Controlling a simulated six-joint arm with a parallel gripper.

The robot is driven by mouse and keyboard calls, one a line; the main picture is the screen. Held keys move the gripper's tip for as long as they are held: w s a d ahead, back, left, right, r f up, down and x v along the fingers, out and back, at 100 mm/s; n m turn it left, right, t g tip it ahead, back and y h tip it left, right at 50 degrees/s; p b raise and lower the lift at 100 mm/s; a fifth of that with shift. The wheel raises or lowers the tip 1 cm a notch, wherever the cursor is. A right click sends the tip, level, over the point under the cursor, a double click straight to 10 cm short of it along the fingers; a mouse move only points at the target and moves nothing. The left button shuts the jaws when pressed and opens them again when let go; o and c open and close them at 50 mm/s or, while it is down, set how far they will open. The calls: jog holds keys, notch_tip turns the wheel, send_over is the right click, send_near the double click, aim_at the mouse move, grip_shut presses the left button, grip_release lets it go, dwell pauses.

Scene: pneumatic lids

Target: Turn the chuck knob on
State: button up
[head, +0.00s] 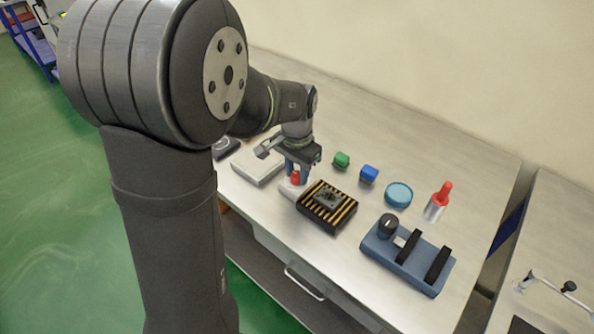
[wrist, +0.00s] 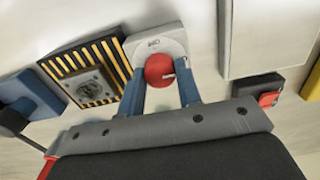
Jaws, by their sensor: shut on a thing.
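A red knob (head: 296,177) sits on a small white base (head: 286,188) near the front of the bench. In the wrist view the red knob (wrist: 159,70) carries a white mark towards its right, and its white base (wrist: 150,45) has small lettering that I cannot read surely. My gripper (head: 297,170) points down over the knob. In the wrist view its blue fingers (wrist: 160,76) stand on the knob's left and right sides, shut on it. Beside the base is a black-and-yellow striped block (head: 318,216) with a grey metal plate (head: 329,197) on top.
A pale flat box (head: 246,169) lies left of the knob. A blue fixture (head: 380,250) with black parts sits at front right.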

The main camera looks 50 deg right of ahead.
aim_at(297, 174)
jog(key=o, duration=1)
jog(key=shift+c, duration=0.2)
notch_tip(297, 174, up, 17)
jog(key=shift+r, duration=0.15)
notch_tip(297, 174, down, 17)
jog(key=shift+f, duration=0.2)
dwell(0.7)
jog(key=shift+r, duration=0.1)
